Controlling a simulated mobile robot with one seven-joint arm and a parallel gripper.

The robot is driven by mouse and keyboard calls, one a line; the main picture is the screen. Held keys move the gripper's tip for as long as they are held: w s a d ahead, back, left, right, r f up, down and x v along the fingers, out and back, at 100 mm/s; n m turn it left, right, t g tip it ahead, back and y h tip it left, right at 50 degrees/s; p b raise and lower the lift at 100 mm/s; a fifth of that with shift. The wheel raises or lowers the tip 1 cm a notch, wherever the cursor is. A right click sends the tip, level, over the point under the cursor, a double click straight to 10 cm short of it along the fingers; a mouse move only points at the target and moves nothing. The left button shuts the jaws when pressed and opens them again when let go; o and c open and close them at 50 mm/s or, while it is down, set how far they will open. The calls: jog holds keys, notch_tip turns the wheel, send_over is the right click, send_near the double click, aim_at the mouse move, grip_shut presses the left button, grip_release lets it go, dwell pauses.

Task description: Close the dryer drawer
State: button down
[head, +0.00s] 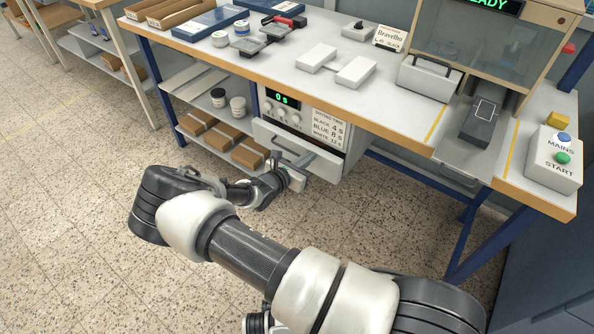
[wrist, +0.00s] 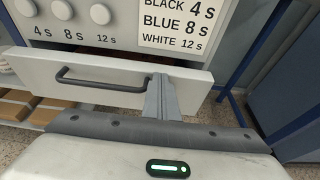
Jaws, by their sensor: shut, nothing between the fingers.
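The dryer (head: 303,118) is a white unit under the bench with a green "0 s" display and knobs. Its drawer (head: 268,130) stands partly open, sticking out toward me. In the wrist view the white drawer front (wrist: 45,85) has a dark bar handle (wrist: 100,84). My gripper (head: 307,160) is at the drawer front. In the wrist view my gripper (wrist: 161,82) has its fingers together and empty, over the drawer front just right of the handle. I cannot tell whether the fingertips touch the front. The drawer's inside is mostly hidden.
The bench (head: 285,85) stands above the drawer, with blue legs on the right. A control box (head: 553,160) stands at the bench's right end. The tiled floor (head: 70,230) before the bench is clear.

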aim_at(317, 149)
jog(key=shift+w+d+r, duration=0.1)
jog(key=shift+w+d, duration=0.8)
jog(key=shift+w, duration=0.15)
jog(key=shift+w+r, duration=0.1)
